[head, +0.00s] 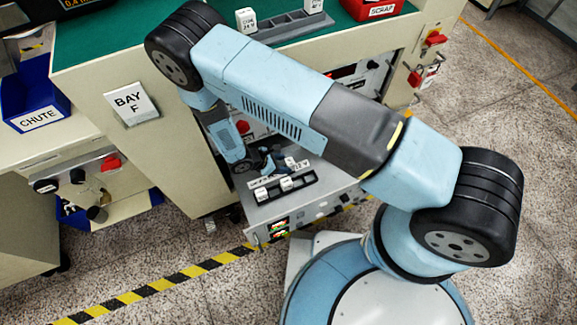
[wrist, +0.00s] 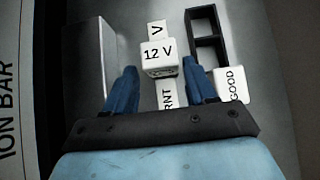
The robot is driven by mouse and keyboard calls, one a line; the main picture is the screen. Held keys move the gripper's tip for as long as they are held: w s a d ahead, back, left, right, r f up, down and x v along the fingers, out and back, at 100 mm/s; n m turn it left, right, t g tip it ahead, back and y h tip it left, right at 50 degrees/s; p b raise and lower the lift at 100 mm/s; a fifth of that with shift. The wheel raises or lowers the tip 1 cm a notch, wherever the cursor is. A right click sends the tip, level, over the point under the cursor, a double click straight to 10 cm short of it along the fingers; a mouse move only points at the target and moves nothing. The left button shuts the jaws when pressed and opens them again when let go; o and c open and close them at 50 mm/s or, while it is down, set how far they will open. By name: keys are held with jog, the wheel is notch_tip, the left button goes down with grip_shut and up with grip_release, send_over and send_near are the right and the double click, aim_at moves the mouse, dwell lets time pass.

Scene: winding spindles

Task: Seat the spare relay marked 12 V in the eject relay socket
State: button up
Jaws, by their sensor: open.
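A white relay marked 12 V (wrist: 159,57) stands in the wrist view, just beyond and between my fingertips. My gripper (wrist: 162,74) is open, with one blue finger on each side of the near space and nothing clearly held. In the head view my gripper (head: 268,160) is low inside the bay, above the pulled-out grey drawer, partly hidden by my arm. A black socket strip (wrist: 207,38) with empty compartments lies to the right of the relay. I cannot tell which socket is the eject one.
A grey block (wrist: 91,60) stands to the left. The drawer (head: 295,215) also holds white relays (head: 262,195) in a black strip. On the green top are a grey tray (head: 290,28) and the red SCRAP bin (head: 372,9).

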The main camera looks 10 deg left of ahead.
aim_at(288, 162)
jog(key=d, duration=0.1)
jog(key=w+d+f, duration=0.1)
jog(key=d+f, duration=0.1)
jog(key=shift+w+d+f, duration=0.15)
jog(key=shift+w+d, duration=0.2)
jog(key=shift+w+d+f, duration=0.15)
jog(key=shift+d+f, duration=0.05)
jog(key=shift+f, duration=0.05)
jog(key=shift+c, duration=0.3)
jog(key=c, duration=0.8)
jog(key=shift+r, duration=0.1)
